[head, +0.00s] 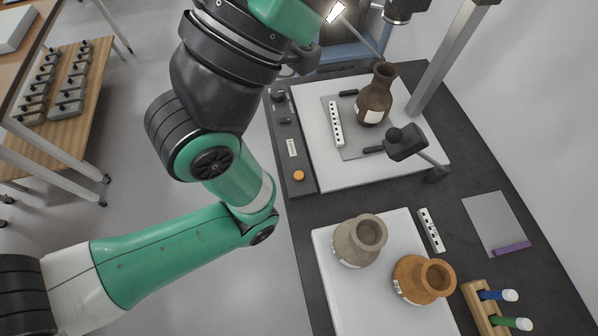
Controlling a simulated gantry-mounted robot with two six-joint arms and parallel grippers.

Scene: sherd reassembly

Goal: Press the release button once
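A round orange button (299,175) sits at the near end of a dark control strip (285,131) along the left side of a white copy-stand board. It is the only orange button I see, and I cannot read any label on it. Nothing covers it. My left arm comes in from the left and bends upward, passing left of the strip. Its gripper is outside the picture, as the arm runs out at the top. My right arm and gripper do not show.
A dark brown vase (376,95) stands on the copy-stand board (312,105), between a lit lamp (335,11) and a black lamp (405,143). Grey (359,240) and orange (423,279) pots stand on a nearer white board (350,300). A metal post (445,65) rises at right.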

